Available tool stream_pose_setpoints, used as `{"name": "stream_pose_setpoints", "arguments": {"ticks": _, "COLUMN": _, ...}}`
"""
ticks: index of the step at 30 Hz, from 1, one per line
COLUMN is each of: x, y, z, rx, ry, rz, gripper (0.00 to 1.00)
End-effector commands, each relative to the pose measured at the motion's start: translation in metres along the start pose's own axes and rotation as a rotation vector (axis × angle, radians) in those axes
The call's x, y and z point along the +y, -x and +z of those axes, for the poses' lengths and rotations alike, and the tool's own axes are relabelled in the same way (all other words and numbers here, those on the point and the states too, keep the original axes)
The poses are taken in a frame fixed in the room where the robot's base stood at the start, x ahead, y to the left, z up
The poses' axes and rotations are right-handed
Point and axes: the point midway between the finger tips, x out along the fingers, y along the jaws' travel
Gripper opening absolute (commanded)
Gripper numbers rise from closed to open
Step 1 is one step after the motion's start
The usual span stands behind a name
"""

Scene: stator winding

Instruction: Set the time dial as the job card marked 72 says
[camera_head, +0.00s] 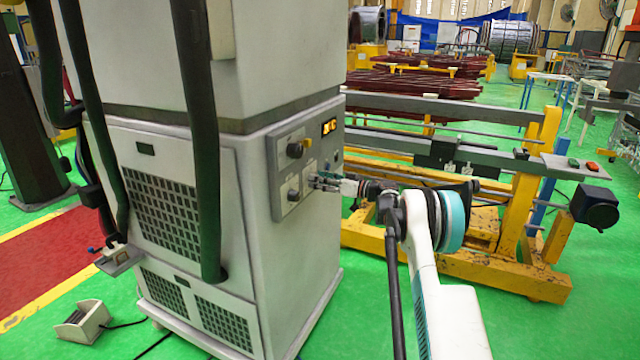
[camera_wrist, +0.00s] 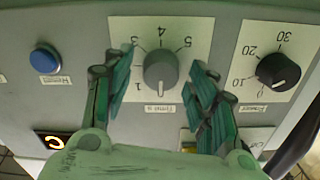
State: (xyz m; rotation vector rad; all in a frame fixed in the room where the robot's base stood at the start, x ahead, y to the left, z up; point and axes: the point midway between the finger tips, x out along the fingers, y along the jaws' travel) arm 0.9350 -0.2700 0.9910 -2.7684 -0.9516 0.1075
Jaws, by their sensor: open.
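The time dial (camera_wrist: 161,70) is a grey round knob on a white plate in the wrist view, which shows the panel upside down. Its scale shows 1, 3, 4 and 5; a light mark on the knob faces the picture's bottom, toward the "Time s" label. My gripper (camera_wrist: 160,88) is open, with one green finger on each side of the dial. Gaps show between fingers and knob. In the head view my gripper (camera_head: 322,182) is at the cabinet's front panel and hides the time dial. I see no readable job card marked 72.
A black power dial (camera_wrist: 278,70) is close to the right finger in the wrist view. A blue reset button (camera_wrist: 45,59) and a lit display (camera_wrist: 54,141) are on the left. The panel belongs to a grey cabinet (camera_head: 245,240). A yellow frame (camera_head: 535,200) stands to the right.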

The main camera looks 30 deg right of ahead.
Motion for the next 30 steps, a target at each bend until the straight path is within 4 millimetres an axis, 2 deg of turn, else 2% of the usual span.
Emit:
{"name": "stream_pose_setpoints", "arguments": {"ticks": 8, "x": -0.0002, "y": -0.0015, "z": -0.0003, "rx": 0.0, "ry": 0.0, "rz": 0.0, "gripper": 0.53}}
{"name": "stream_pose_setpoints", "arguments": {"ticks": 14, "x": -0.0002, "y": -0.0014, "z": -0.0002, "rx": 0.0, "ry": 0.0, "rz": 0.0, "gripper": 0.09}}
{"name": "stream_pose_setpoints", "arguments": {"ticks": 23, "x": -0.0001, "y": -0.0013, "z": -0.0002, "rx": 0.0, "ry": -0.012, "rz": 0.0, "gripper": 0.08}}
{"name": "stream_pose_setpoints", "arguments": {"ticks": 30, "x": 0.0001, "y": -0.0012, "z": -0.0005, "rx": 0.0, "ry": -0.106, "rz": 0.0, "gripper": 0.08}}
